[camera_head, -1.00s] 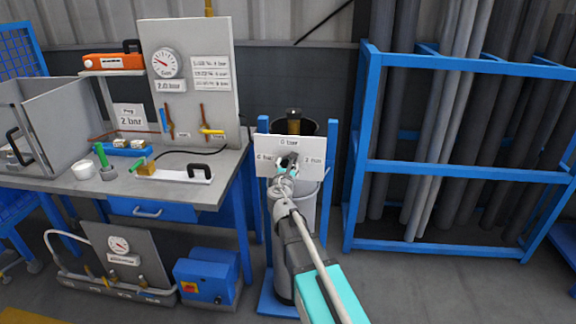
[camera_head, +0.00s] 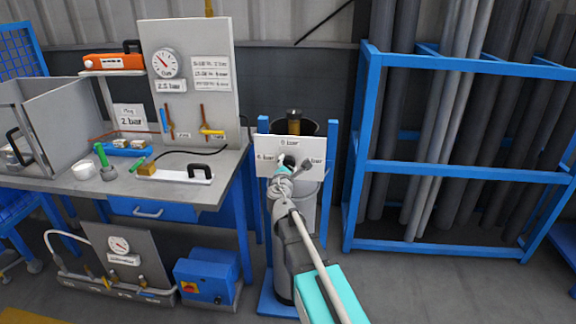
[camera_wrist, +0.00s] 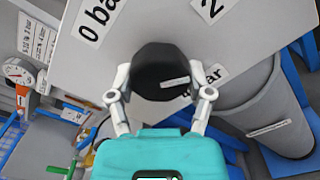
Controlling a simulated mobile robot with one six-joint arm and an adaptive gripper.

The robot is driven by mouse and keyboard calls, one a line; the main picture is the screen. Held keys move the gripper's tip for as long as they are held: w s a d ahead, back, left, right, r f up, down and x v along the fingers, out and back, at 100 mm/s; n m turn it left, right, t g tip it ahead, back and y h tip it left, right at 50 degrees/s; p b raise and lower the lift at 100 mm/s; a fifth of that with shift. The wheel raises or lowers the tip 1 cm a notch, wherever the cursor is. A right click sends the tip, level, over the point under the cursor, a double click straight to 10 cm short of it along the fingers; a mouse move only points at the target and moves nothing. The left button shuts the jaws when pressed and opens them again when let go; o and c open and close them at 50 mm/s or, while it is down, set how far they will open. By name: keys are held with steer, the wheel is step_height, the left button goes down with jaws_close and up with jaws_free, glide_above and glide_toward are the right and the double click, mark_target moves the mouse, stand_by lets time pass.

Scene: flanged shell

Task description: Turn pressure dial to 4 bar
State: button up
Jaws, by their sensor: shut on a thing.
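The pressure dial is a round black knob (camera_wrist: 160,68) on a light panel, which stands to the right of the bench in the head view (camera_head: 262,146). In the wrist view, my gripper (camera_wrist: 160,97) has a finger on either side of the knob and is shut on it. A white pointer mark (camera_wrist: 175,82) on the knob slants toward a partly hidden "bar" label (camera_wrist: 216,73) at lower right. The "0 bar" label (camera_wrist: 99,17) and a "2" label (camera_wrist: 210,9) lie above. The round gauge (camera_head: 164,64) on the bench board shows a needle; its digital text looks like 2.5 bar.
The bench (camera_head: 205,185) carries a grey box, green-handled items and a black-handled plate. A card (camera_head: 130,117) there reads 2 bar. A blue rack (camera_head: 455,167) of pipes stands right.

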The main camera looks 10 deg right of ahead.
steer(key=m, duration=0.5)
steer(key=shift+w+r+m, duration=0.1)
steer(key=shift+m, duration=0.2)
steer(key=m, duration=0.5)
steer(key=shift+r+m, duration=0.15)
steer(key=shift+m, duration=0.25)
steer(key=o, duration=1.1)
steer(key=shift+o, duration=0.2)
steer(key=v, duration=1.2)
